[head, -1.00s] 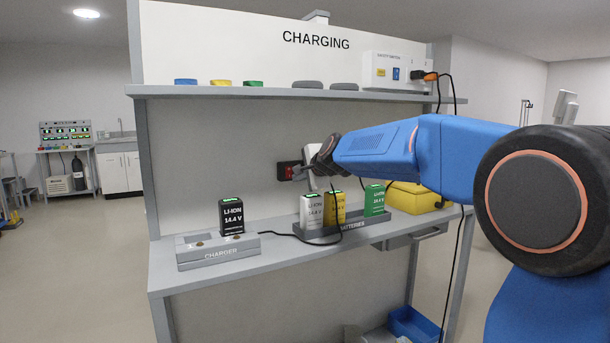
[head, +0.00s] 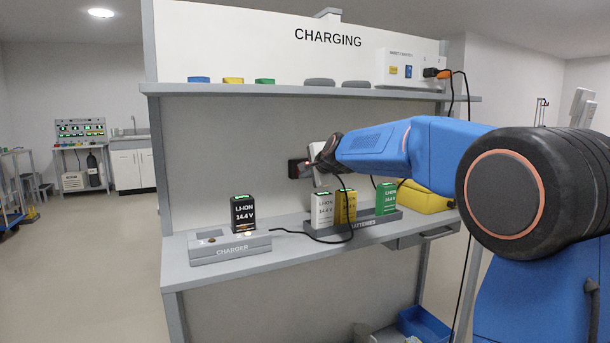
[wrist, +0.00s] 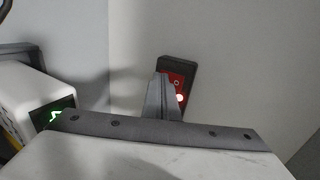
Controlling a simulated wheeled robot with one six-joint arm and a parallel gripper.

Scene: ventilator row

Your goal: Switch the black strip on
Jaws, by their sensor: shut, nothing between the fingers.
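The black strip (wrist: 163,62) is on the upright panel in the wrist view, with a red rocker switch (wrist: 177,78) on its face. The rocker shows a round mark and a bright glowing spot. In the head view the strip (head: 294,168) is a small dark block on the back panel, left of my gripper. My gripper (head: 307,169) is shut and empty, close to the strip. In the wrist view my gripper's fingers (wrist: 162,97) cover the rocker's lower left part. I cannot tell whether they touch it.
Below are a charger (head: 230,253) holding a black battery (head: 244,213), and a batteries rack (head: 372,225) with white, yellow and green batteries. A shelf (head: 300,90) runs above my arm. A black cable loops over the bench. A yellow case (head: 425,197) stands at right.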

